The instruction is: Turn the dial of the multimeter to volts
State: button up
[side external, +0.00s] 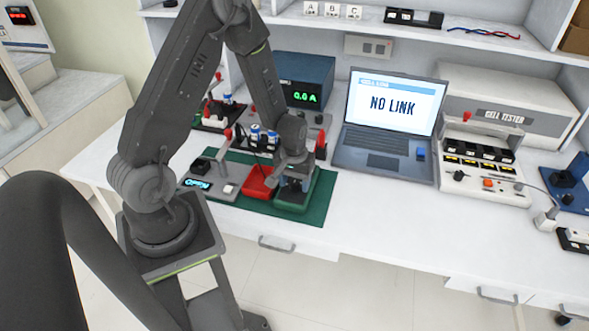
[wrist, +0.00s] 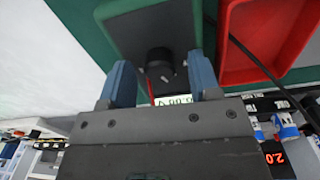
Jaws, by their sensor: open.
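The multimeter shows in the wrist view as a black dial (wrist: 160,62) beside a small lit display (wrist: 175,100), partly covered by my gripper. The dial's setting cannot be read. A thin red line shows near the dial, and I cannot tell what it is. I cannot tell whether the fingers touch the dial.
A dark cable runs over the red tray in the wrist view. A laptop (side external: 385,160) reads "NO LINK", and a power supply (side external: 306,72) reads 0.0 A.

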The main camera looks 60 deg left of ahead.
aim_at(294, 183)
notch_tip(294, 183, up, 14)
jog(key=shift+f, duration=0.2)
jog(key=shift+s+a, duration=0.1)
